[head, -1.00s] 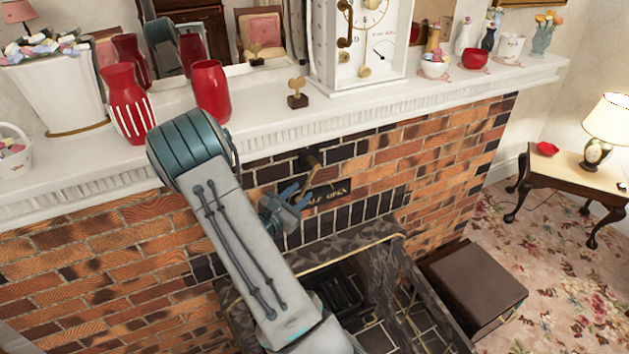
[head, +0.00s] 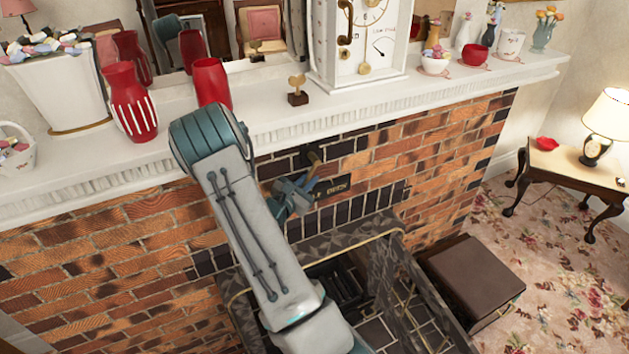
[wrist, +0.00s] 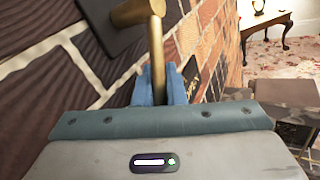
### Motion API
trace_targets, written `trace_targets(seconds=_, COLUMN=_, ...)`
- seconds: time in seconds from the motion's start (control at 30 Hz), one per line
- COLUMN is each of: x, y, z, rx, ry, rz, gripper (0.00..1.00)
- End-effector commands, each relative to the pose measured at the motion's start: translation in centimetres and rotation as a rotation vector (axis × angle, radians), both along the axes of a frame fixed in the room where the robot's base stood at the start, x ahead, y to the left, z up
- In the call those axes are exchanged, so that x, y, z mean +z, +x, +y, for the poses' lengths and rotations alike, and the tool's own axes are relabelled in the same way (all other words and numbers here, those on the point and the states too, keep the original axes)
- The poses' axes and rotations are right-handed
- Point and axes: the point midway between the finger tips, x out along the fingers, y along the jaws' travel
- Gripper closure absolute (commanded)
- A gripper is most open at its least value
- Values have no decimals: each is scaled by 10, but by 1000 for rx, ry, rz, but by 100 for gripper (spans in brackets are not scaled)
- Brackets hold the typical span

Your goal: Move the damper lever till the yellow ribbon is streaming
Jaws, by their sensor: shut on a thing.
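The damper lever (wrist: 157,45) is a brass rod hanging from a round brass pivot on a dark plate. In the head view its upper part (head: 314,158) shows on the brick chimney breast. My gripper (wrist: 161,84) has its blue fingers shut around the lower rod in the wrist view. In the head view my gripper (head: 306,187) covers the left part of a dark label plate (head: 336,187); only the end of its lettering, seemingly "OPEN", shows. I cannot make out a yellow ribbon in either view.
The white mantel (head: 270,118) above carries red vases (head: 132,103), a small brass ornament (head: 297,92) and a white clock (head: 362,45). Below is the open hearth with a dark patterned surround (head: 345,243). A brown box (head: 470,275) stands right of it.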

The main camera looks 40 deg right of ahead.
Motion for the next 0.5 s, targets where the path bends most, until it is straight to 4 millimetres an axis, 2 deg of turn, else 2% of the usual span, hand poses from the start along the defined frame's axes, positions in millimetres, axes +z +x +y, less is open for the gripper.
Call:
trace_targets(seconds=0.27, x=-7, y=-3, z=-5, rx=-4, ry=-61, rz=16, gripper=100)
trace_targets(seconds=0.5, x=-11, y=-5, z=-15, rx=-6, ry=-212, rz=52, gripper=100)
